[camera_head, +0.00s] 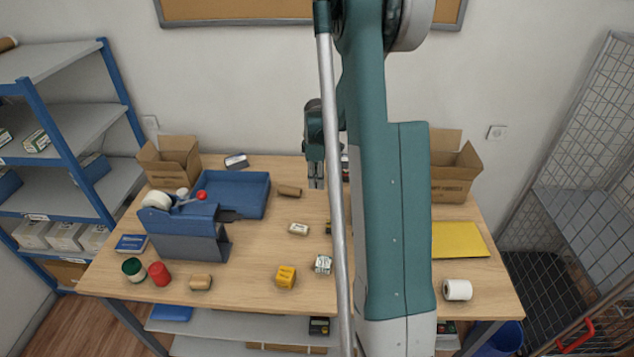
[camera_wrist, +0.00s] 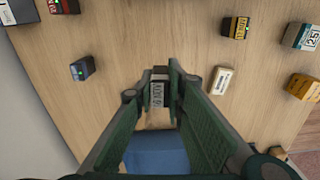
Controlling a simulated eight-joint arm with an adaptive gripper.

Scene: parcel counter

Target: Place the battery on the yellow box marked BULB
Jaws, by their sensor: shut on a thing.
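My gripper (camera_head: 316,184) is shut in the air over the back of the table. In the wrist view, a small block with a pale, dark-lettered label and a dark end, apparently the battery (camera_wrist: 157,94), is between the fingers (camera_wrist: 160,92). The head view does not show it clearly. The yellow box (camera_head: 286,276) stands near the front edge, well away from my gripper; it also shows at the right edge of the wrist view (camera_wrist: 303,86). Its dark lettering is too small to read.
A white lettered cube (camera_head: 323,264) stands right beside the yellow box. A cream block (camera_head: 299,229) lies behind it. A tan cylinder (camera_head: 289,190) and a blue tray (camera_head: 257,206) are left of my gripper. A tape dispenser (camera_head: 185,240) stands left. My arm hides part of the table.

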